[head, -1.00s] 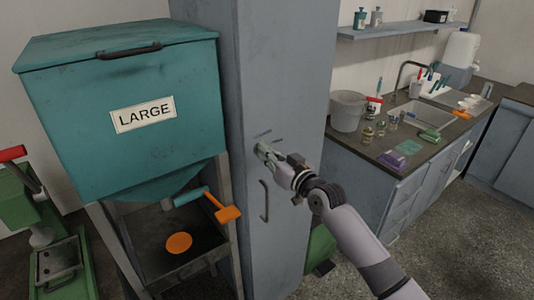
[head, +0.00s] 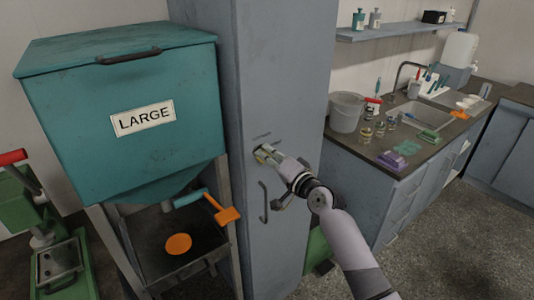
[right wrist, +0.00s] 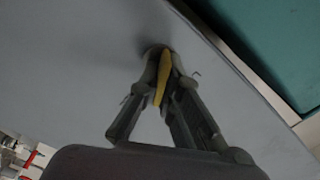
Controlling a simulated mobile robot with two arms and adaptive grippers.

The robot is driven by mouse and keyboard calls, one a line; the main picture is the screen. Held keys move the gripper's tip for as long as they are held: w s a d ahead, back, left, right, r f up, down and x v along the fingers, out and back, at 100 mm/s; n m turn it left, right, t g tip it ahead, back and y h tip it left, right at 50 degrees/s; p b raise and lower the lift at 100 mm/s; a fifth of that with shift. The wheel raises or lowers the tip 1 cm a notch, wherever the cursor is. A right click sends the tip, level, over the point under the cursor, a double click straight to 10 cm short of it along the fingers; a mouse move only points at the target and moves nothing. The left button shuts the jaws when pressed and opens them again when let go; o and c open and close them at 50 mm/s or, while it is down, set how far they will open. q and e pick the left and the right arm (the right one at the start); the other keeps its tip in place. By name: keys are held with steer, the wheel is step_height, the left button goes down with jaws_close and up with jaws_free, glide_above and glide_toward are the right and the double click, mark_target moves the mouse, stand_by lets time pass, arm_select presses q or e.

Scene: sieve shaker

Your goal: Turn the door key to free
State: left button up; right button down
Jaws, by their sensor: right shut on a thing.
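The door key is a small yellow piece (right wrist: 163,75) between my right fingertips in the right wrist view. It sits at the face of the tall grey cabinet door (head: 285,100), above the vertical door handle (head: 264,203). My right gripper (head: 265,155) is shut on the key, and it shows large in the right wrist view (right wrist: 162,70). The key's shaft and the keyhole are hidden behind the fingers. Small dark marks show on the door just above the gripper in the head view; I cannot read them. My left gripper is not in view.
A teal bin labelled LARGE (head: 143,118) on a metal stand is close left of the cabinet. A green machine (head: 65,262) stands at far left. The counter (head: 360,149) with a bucket (head: 346,112) and sink is at right. Floor is open at lower right.

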steer(key=m+p, duration=0.1)
steer(key=m, duration=0.4)
steer(key=shift+f, duration=0.15)
stand_by(0.6)
steer(key=c, duration=1.8)
jaws_free()
steer(key=v, duration=1.2)
